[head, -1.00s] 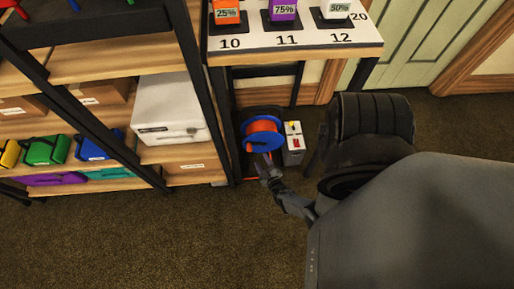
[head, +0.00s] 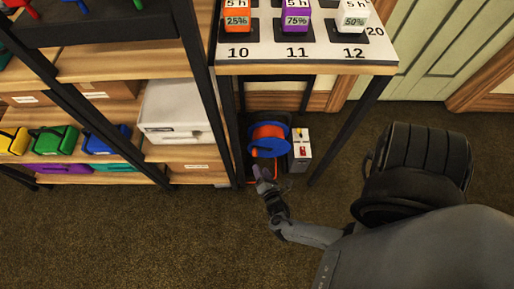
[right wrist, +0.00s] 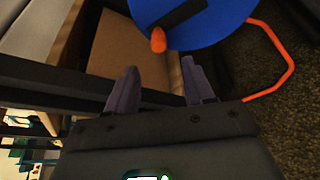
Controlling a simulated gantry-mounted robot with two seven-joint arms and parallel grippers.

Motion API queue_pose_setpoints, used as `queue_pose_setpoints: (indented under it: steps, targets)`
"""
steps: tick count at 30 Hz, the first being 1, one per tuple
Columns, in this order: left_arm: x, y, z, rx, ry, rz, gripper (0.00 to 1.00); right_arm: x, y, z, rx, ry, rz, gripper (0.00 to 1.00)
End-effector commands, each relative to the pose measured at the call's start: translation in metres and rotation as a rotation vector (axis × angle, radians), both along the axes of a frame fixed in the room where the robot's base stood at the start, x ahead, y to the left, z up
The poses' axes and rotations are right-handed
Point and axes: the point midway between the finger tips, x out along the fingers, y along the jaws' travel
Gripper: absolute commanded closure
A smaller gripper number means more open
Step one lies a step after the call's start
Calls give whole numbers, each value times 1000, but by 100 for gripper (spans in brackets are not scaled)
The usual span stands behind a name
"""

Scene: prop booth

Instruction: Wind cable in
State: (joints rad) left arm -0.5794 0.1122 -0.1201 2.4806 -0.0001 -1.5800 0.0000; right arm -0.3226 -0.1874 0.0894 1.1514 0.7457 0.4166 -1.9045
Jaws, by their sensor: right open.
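A cable reel with blue side discs and orange cable (head: 268,138) stands on the floor under the numbered table. In the right wrist view the blue disc (right wrist: 218,25) fills the top, with a dark crank arm and an orange knob (right wrist: 158,40) on it. A loose orange cable (right wrist: 285,50) runs down beside the disc. My right gripper (head: 263,175) is just in front of the reel. In the right wrist view its two fingers (right wrist: 155,85) are apart with nothing between them, and the orange knob is beyond the fingertips. My left gripper is not in view.
A grey box with a red switch (head: 301,150) stands right of the reel. A black table leg (head: 345,130) is to the right and a shelf rack with cases and boxes (head: 175,115) to the left. Open carpet (head: 150,235) lies in front.

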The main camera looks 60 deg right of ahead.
Motion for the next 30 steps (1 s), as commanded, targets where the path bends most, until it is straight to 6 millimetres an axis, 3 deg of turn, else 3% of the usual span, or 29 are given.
queue_pose_setpoints:
  steps: [15, 30]
  targets:
    - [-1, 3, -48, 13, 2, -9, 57, 54, -54, -24, 0, -4, -1, 47]
    - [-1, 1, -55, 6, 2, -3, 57, 66, -67, -25, 2, -3, 0, 47]
